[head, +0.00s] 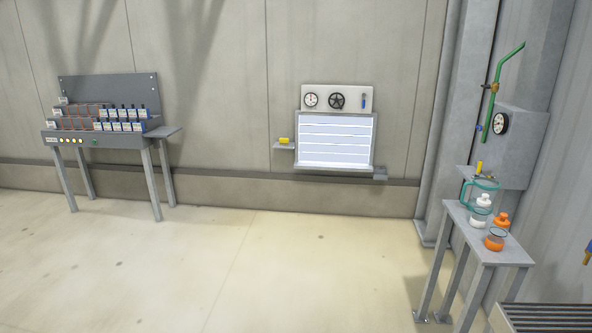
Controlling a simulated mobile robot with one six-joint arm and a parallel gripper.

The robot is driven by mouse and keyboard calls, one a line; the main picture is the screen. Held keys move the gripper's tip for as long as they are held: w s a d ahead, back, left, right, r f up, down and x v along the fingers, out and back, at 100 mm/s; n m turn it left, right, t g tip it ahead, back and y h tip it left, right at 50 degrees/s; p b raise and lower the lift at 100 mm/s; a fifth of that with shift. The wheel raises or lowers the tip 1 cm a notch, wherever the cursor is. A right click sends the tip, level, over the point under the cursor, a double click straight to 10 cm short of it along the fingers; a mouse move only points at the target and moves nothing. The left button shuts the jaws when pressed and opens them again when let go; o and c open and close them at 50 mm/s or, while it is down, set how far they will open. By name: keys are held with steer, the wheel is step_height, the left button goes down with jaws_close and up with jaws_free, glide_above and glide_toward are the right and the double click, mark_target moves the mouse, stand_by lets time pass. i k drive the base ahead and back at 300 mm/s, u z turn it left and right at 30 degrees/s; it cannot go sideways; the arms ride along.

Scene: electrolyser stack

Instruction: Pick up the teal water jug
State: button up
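The teal water jug (465,192) stands at the back of a narrow grey side table (479,243) at the right. It is see-through, with a teal rim and a teal handle on its left side. A white bottle (482,204) overlaps its lower part; I cannot tell whether the bottle is in front of it or inside it. My gripper is not in view.
Orange bottles (501,221) and a clear, dark-rimmed container crowd the table's front. Behind are a wall gauge (501,123) and green pipe (495,92). A grey rack bench (95,138) stands far left. Floor (250,270) between is clear.

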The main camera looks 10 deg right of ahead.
mark_target(480, 186)
steer(key=z, duration=0.2)
steer(key=i, duration=2.2)
steer(key=z, duration=0.15)
